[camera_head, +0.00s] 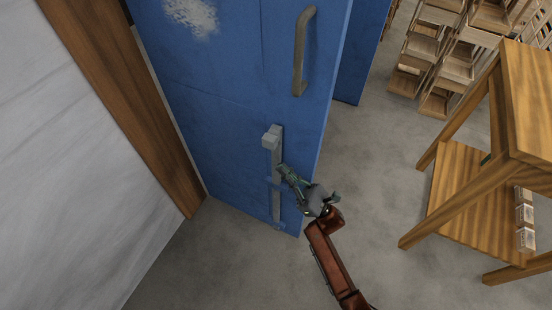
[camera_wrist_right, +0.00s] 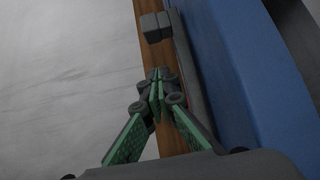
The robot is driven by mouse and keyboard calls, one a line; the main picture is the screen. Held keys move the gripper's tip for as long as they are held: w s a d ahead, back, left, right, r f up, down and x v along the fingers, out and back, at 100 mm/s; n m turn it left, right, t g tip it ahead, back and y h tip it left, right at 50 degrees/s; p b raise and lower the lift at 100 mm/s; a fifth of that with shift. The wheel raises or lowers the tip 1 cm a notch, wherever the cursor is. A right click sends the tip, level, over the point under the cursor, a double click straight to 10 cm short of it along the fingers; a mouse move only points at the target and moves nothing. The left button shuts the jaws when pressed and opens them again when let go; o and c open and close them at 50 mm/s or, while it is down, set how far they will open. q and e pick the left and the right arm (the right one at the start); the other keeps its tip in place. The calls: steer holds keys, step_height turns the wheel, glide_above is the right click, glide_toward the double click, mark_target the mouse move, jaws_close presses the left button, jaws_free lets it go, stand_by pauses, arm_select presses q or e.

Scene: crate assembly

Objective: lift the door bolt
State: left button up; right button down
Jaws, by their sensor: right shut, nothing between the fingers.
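The door bolt (camera_head: 277,205) is a grey vertical bar on the lower part of the blue door (camera_head: 225,95), with a block-shaped head (camera_head: 271,138) at its top. In the right wrist view the bolt's grey head (camera_wrist_right: 155,27) stands ahead of the fingers, with the blue door (camera_wrist_right: 235,75) to the right. My right gripper (camera_head: 283,170) is beside the bolt's bar, just below the head. Its fingertips (camera_wrist_right: 157,75) are shut together and empty. I cannot tell whether they touch the bolt. My left gripper is in neither view.
A grey handle (camera_head: 299,55) is higher on the door. A wooden post (camera_head: 130,95) and a pale wall (camera_head: 65,160) are on the left. A wooden table (camera_head: 460,190) and stacked wooden crates (camera_head: 425,45) are on the right. The floor (camera_head: 370,190) between is clear.

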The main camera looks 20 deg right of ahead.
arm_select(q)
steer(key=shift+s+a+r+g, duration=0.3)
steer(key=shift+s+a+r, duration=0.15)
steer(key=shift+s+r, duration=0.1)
arm_select(e)
steer(key=v, duration=0.5)
steer(key=shift+s+d+f, duration=0.15)
steer(key=shift+s+f, duration=0.1)
steer(key=shift+f, duration=0.05)
